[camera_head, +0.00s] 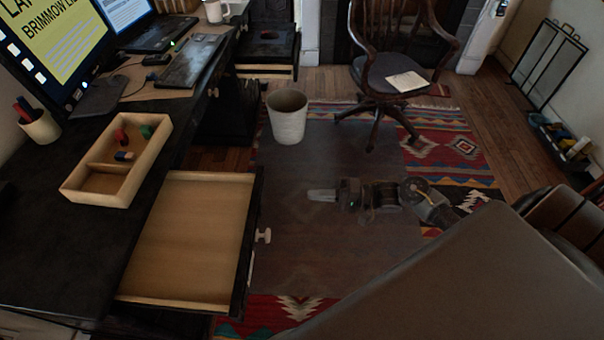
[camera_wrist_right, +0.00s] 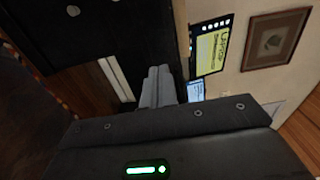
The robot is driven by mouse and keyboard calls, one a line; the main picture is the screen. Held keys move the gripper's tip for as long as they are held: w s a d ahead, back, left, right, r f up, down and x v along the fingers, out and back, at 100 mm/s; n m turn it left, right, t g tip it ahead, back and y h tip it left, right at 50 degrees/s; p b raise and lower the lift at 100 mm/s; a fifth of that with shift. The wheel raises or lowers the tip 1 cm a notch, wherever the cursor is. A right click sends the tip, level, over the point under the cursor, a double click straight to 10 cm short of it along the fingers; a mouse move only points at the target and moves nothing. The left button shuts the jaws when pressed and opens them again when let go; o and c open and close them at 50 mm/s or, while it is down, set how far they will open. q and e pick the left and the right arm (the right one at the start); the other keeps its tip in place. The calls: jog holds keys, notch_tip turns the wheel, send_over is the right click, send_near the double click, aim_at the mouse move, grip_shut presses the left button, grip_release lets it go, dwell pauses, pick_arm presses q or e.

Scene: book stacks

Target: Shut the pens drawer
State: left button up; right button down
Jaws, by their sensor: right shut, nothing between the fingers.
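The open drawer (camera_head: 185,240) sticks out from the dark desk at the lower left of the head view. Its wooden inside looks empty, and a pale knob (camera_head: 264,236) sits on its dark front. My right gripper (camera_head: 312,195) is to the right of the drawer front, apart from it, with its fingers pointing left toward the desk. Its fingers are together with nothing between them. The right wrist view shows the closed fingers (camera_wrist_right: 158,88) pointing away from the camera. My left gripper is not in the head view.
A wooden tray (camera_head: 98,167) with small coloured blocks and a pen cup (camera_head: 40,125) stand on the desk (camera_head: 50,235). A waste bin (camera_head: 287,117) and a swivel chair (camera_head: 388,75) stand farther back. A second drawer (camera_head: 268,66) is open at the far desk end.

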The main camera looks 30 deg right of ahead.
aim_at(261, 192)
jog(key=x, duration=1.2)
jog(key=shift+w+a, duration=0.15)
jog(key=shift+a, duration=0.15)
